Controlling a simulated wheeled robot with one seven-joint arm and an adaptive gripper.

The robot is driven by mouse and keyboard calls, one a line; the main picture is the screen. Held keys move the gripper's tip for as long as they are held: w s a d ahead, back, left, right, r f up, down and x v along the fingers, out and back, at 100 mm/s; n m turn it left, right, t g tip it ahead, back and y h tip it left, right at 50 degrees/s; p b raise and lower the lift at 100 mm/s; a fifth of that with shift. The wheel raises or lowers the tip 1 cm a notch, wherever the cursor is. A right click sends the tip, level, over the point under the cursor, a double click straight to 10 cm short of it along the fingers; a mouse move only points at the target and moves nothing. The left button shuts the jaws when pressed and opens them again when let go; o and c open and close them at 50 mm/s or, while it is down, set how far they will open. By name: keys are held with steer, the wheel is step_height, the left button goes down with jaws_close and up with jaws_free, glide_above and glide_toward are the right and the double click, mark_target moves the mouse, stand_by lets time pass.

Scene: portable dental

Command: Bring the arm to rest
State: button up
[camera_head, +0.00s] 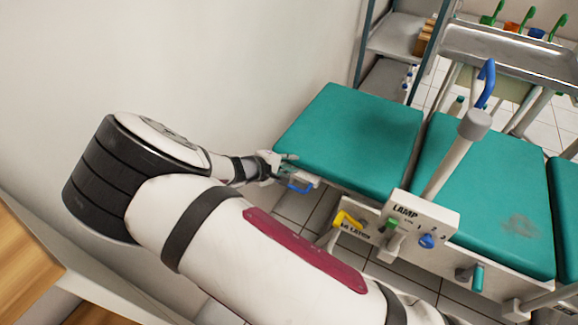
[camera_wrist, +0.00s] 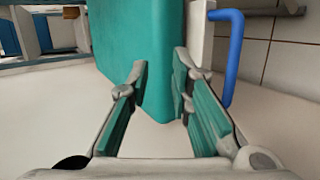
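My arm reaches across the head view from the lower right, bends at the left and ends near the chair's left end. My gripper (camera_wrist: 160,85) is open in the wrist view, its teal-padded fingers apart. The edge of the teal chair cushion (camera_wrist: 140,45) shows between and beyond the fingers; I cannot tell whether they touch it. In the head view my gripper (camera_head: 285,166) is small, beside the cushion (camera_head: 350,135) and a blue handle (camera_head: 301,187). The blue handle (camera_wrist: 229,50) stands right of the fingers in the wrist view, outside them.
A panel marked LAMP (camera_head: 405,212) with coloured knobs and a yellow latch (camera_head: 345,219) is on the chair's near side. A lamp post (camera_head: 455,155) with a blue handle rises there. A metal tray (camera_head: 510,48) stands behind. A pale wall is on the left.

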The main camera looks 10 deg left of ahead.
stand_by(0.3)
steer(key=s+d+r+m+g+y, duration=0.1)
steer(key=s+d+r+m+g, duration=0.4)
steer(key=d+r, duration=0.7)
steer(key=s+d+r+m+g, duration=0.3)
steer(key=s+d+r+m, duration=0.25)
steer(key=d+r, duration=0.65)
steer(key=s+d+r+y, duration=0.1)
steer(key=s+d+r, duration=0.15)
steer(key=s, duration=0.25)
steer(key=s+d+r+m+g+y, duration=0.1)
steer(key=s+r, duration=0.2)
steer(key=s, duration=0.1)
steer(key=s+d+r+y, duration=0.1)
steer(key=s+d+r, duration=0.1)
steer(key=s, duration=0.3)
steer(key=s+r+m+y, duration=0.1)
steer(key=s+r+y, duration=0.1)
steer(key=s, duration=1.3)
step_height(320, 180, up, 23)
steer(key=t+p, duration=0.3)
steer(key=p, duration=1.8)
steer(key=shift+f+t, duration=0.2)
steer(key=shift+t, duration=0.2)
